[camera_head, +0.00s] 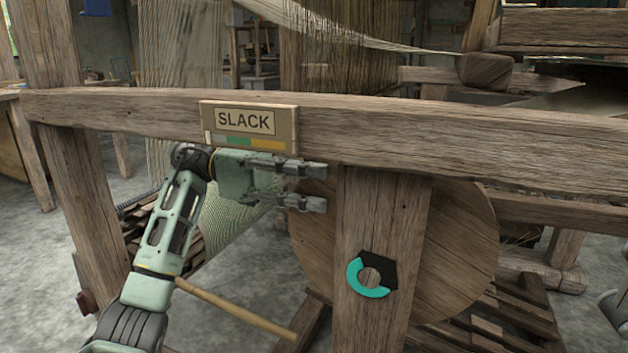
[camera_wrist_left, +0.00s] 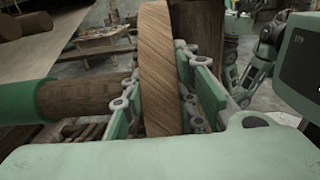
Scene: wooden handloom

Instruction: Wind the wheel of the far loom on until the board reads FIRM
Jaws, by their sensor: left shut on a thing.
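The board (camera_head: 248,123) on the front beam reads SLACK, above a strip of white, green and orange. The wheel (camera_head: 460,255) is a large wooden disc behind a thick post, which hides its middle. My left gripper (camera_head: 318,188) is at the upper left of the wheel and shut on its rim, one finger on each side. In the left wrist view the wheel's rim (camera_wrist_left: 158,75) stands edge-on between the fingers. My right gripper cannot be made out; only a small pale piece shows at the right edge of the head view.
The wooden post (camera_head: 350,240) stands right beside my fingers and carries a teal and black ring (camera_head: 371,275). The long front beam (camera_head: 470,150) runs just above my gripper. A thin wooden rod (camera_head: 240,312) crosses below my forearm. Slatted wood lies on the floor behind.

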